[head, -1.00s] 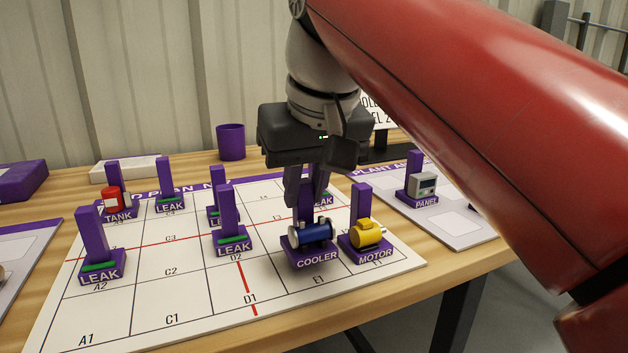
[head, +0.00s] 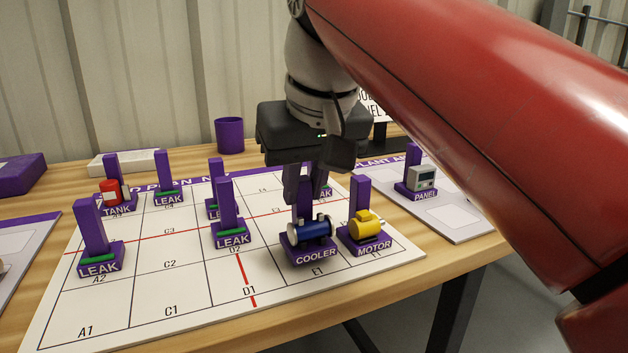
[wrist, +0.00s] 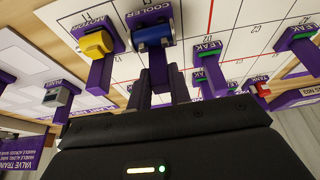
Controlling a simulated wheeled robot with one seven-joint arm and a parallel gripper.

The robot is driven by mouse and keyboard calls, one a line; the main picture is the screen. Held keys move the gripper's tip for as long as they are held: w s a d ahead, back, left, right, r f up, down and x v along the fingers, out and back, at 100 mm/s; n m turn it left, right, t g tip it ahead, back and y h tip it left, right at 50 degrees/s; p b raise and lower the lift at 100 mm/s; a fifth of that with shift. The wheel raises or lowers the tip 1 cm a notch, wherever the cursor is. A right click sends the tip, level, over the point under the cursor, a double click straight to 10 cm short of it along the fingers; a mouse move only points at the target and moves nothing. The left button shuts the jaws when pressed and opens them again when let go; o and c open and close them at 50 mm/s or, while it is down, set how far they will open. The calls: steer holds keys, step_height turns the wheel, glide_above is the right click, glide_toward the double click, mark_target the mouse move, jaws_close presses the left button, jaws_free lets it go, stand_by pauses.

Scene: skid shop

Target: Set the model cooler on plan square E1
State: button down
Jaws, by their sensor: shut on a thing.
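The model cooler (head: 311,231) is a blue cylinder on a purple base labelled COOLER, with a purple post behind it. My gripper (head: 304,192) is shut on that post, and the cooler is upright. Its base is just behind the printed E1 label (head: 318,272), over square E1 as far as I can see. I cannot tell whether the base touches the board. In the wrist view the cooler (wrist: 152,36) is beyond the fingers (wrist: 158,88). The base hides part of the square and its lines.
The yellow motor model (head: 366,226) stands close on the cooler's right. A leak marker (head: 231,236) stands to its left, and another is partly hidden behind my gripper. The plan board (head: 190,290) is clear in front, at C1 and D1. The panel model (head: 420,180) is farther right.

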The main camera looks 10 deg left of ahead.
steer(key=shift+f+b, duration=0.45)
steer(key=shift+f, duration=0.25)
steer(key=c, duration=1.2)
jaws_free()
steer(key=shift+r+p, duration=0.65)
steer(key=shift+p, duration=0.1)
step_height(320, 180, up, 7)
steer(key=p, duration=0.7)
steer(key=shift+s, duration=0.1)
